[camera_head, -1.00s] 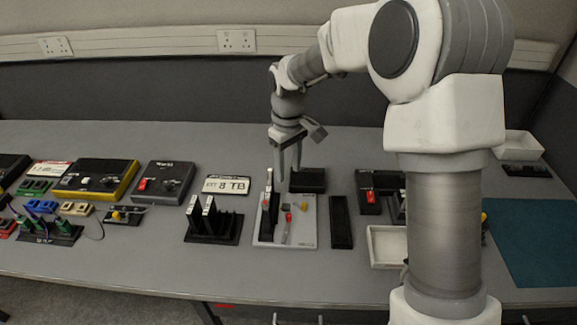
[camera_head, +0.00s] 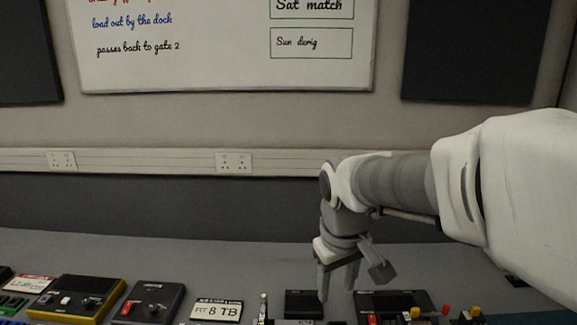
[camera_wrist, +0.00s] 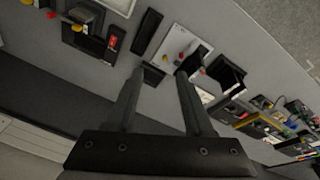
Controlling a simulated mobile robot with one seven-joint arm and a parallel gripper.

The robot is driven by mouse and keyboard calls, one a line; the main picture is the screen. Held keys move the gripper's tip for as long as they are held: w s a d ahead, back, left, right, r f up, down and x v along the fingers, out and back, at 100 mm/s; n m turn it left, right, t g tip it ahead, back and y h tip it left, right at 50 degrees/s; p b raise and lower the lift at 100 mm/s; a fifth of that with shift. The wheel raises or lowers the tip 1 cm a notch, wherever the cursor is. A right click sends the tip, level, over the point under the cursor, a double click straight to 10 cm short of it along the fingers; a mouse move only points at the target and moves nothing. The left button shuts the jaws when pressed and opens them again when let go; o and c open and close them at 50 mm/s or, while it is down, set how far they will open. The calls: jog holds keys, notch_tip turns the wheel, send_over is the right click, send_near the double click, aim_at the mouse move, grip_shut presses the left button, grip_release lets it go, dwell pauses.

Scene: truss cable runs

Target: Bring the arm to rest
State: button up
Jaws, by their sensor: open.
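My gripper (camera_head: 338,284) hangs fingers-down above the grey bench (camera_head: 205,248), right of centre in the head view. Its two fingers are apart with nothing between them; they also show spread and empty in the wrist view (camera_wrist: 158,78). A small black box (camera_head: 303,304) stands on the bench just left of the fingers in the head view. In the wrist view the box (camera_wrist: 153,74) shows between the fingers, below them. Beyond it is a pale board (camera_wrist: 183,43) with small red and yellow pieces. My arm comes in from the right, its forearm about level.
A black slotted stand (camera_wrist: 226,75) shows in the wrist view. The whiteboard (camera_head: 215,60) hangs behind; the bench's back strip is clear.

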jog(key=s+d+r+m+t, duration=0.1)
jog(key=s+d+m, duration=0.1)
jog(key=s, duration=0.5)
jog(key=s+d+r+m+t, duration=0.1)
jog(key=s+d+m, duration=0.1)
jog(key=s, duration=0.5)
jog(key=shift+s+d+m+t, duration=0.2)
jog(key=shift+d+m+t, duration=0.15)
jog(key=shift+d, duration=0.45)
